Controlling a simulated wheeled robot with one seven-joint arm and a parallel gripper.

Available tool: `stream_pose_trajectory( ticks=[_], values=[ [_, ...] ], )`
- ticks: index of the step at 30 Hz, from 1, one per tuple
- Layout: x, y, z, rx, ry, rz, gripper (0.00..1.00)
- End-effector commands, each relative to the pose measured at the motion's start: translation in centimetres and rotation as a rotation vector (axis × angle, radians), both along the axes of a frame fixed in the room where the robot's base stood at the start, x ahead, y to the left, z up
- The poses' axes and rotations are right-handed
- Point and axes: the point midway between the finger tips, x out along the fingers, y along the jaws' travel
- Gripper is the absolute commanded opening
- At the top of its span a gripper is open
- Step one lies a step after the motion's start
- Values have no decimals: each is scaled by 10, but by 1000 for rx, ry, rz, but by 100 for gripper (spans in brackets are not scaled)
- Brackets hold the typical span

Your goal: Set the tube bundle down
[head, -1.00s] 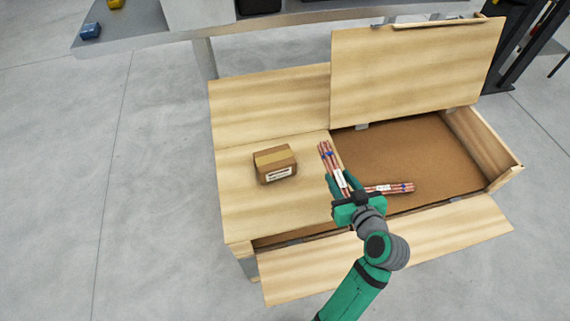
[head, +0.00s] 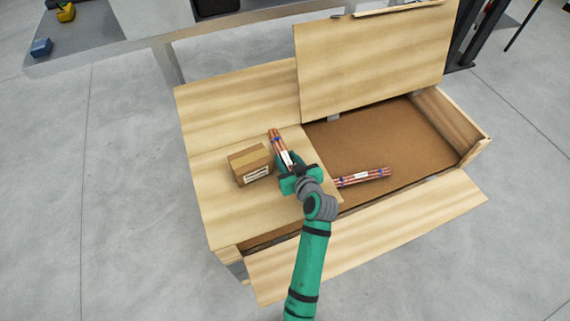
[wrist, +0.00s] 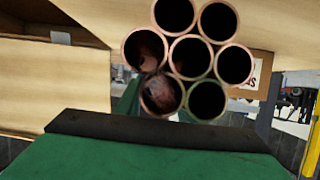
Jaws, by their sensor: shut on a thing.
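My gripper (head: 290,170) is shut on a copper tube bundle (head: 277,142) with a white label and blue bands. The gripper and bundle are over the closed wooden top of the crate, just right of a cardboard box. In the wrist view the open ends of several copper tubes (wrist: 190,56) face the camera, close above the green gripper body. I cannot tell whether the bundle touches the wood. A second tube bundle (head: 362,177) lies inside the open compartment, near its front left.
The cardboard box (head: 251,165) stands on the wooden top (head: 225,205). The open compartment (head: 400,135) has a brown floor with free room. A raised lid (head: 370,60) stands behind it, and a front flap (head: 380,235) is folded down. A grey table (head: 110,50) is behind.

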Motion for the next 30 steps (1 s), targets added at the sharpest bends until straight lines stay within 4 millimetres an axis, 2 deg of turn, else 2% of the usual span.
stream_pose_trajectory(
  ticks=[7, 14, 25, 26, 30],
  values=[
    [8, 5, -9, 0, -3, -1, 0],
    [8, 3, -37, 0, -2, -4, 0],
    [8, 3, -41, -1, -4, -3, 0],
    [7, 3, -42, -1, -1, -3, 42],
    [7, 1, -42, -1, -2, -7, 42]
  ],
)
